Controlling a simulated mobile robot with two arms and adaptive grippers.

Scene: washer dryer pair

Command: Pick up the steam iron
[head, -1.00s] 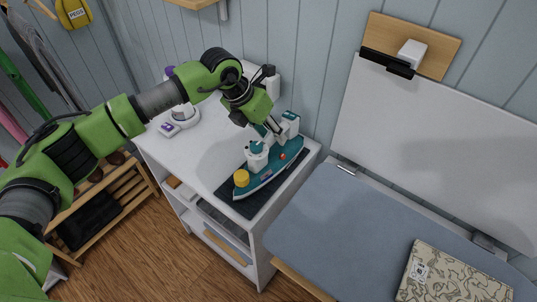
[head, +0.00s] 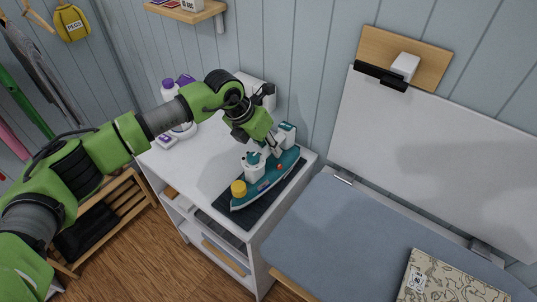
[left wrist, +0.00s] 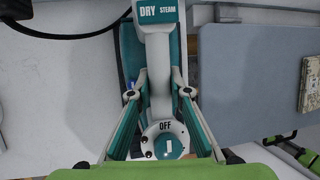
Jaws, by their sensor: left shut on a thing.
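The steam iron (head: 262,186), teal and white with a yellow cap at its front, lies on a dark mat (head: 243,216) on the white cabinet top. My left gripper (head: 275,151) reaches down onto it from above, at its rear half. In the left wrist view the two fingers (left wrist: 160,88) stand on either side of the iron's white handle (left wrist: 158,65), shut on it. A dial marked OFF and a DRY/STEAM label show there. I cannot see any clear gap between iron and mat.
White and purple bottles (head: 170,90) stand behind my arm on the white cabinet (head: 205,165). A blue-grey ironing board (head: 340,235) with a patterned folded cloth (head: 450,280) lies to the right. A white panel (head: 430,150) leans at the wall behind the board.

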